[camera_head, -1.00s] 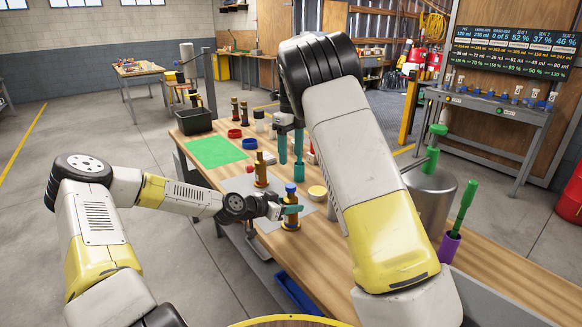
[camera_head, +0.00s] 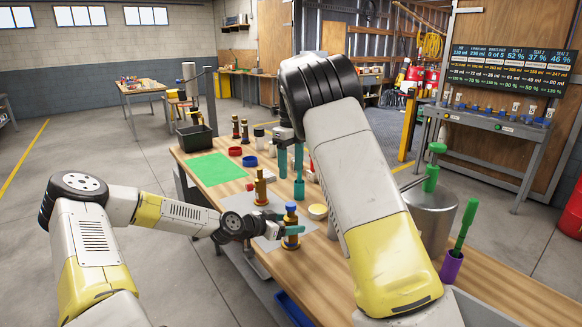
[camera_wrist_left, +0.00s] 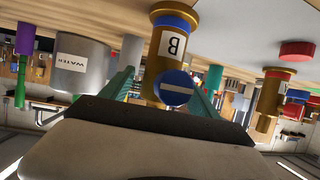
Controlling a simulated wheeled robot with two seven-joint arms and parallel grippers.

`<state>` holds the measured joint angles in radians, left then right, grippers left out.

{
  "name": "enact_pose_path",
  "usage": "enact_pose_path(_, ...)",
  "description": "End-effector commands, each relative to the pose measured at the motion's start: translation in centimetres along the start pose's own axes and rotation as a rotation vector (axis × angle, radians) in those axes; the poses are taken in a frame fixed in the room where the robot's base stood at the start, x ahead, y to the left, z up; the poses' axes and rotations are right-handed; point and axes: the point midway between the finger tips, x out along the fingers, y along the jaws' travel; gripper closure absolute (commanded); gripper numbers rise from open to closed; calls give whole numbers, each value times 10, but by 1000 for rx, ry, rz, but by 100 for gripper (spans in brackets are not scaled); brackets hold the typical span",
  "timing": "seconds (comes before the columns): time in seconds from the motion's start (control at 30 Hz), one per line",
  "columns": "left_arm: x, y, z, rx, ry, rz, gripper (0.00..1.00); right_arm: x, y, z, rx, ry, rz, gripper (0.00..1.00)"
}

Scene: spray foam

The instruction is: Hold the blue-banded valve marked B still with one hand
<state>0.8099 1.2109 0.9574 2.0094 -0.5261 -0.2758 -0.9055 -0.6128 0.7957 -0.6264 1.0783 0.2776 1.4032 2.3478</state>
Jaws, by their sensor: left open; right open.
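The valve marked B (camera_head: 291,240) stands upright on a grey mat on the bench; it is brass with a blue cap. The left wrist view, upside down, shows its white B label (camera_wrist_left: 173,46) and a blue band. My left gripper (camera_head: 286,222) is around it from the left, its teal fingers open on both sides of the body. In the wrist view a narrow gap seems to remain; contact is hard to judge. My right gripper (camera_head: 290,162) hangs farther back, fingers pointing down, open, with nothing seen between them.
Another brass valve (camera_head: 260,188) stands just behind on the mat; its band looks red in the wrist view. A metal canister (camera_head: 431,205) stands at right.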

Motion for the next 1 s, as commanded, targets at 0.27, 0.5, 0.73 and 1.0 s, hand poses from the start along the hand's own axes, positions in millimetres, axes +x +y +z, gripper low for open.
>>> enact_pose_path(0.27,-48,-2,1,-2,-1,-4,30,0,0,0,0,0,0,44)
enact_pose_path(0.5,-69,-1,0,-1,0,-2,30,0,0,0,0,0,0,44)
enact_pose_path(0.73,-70,0,0,0,0,-1,30,0,0,0,0,0,0,44)
enact_pose_path(1.0,-70,-1,0,0,0,-2,30,0,0,0,-1,0,0,44)
